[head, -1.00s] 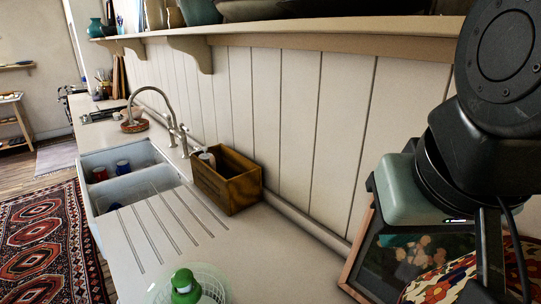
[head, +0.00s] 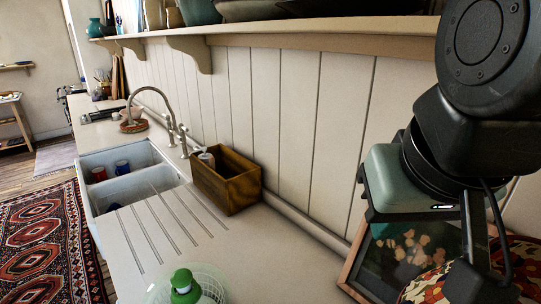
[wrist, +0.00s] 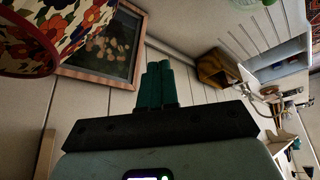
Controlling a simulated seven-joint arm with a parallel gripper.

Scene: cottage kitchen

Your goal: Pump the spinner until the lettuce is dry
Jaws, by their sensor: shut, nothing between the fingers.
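The salad spinner (head: 215,284) stands on the counter at the bottom of the head view, cut off by the frame edge. It has a clear lid and a green pump knob (head: 184,286) on top. I cannot make out lettuce inside. My arm is at the right of the head view, well apart from the spinner, and its fingers are hidden there. In the wrist view my gripper (wrist: 160,72) shows two dark green fingers close together, shut and empty.
A wooden box (head: 227,182) stands against the wall, right of the sink (head: 130,186) and tap (head: 160,105). A framed picture (head: 372,262) and a floral lampshade-like thing (wrist: 55,30) are near my arm. A shelf (head: 330,37) runs above. The grooved counter is clear.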

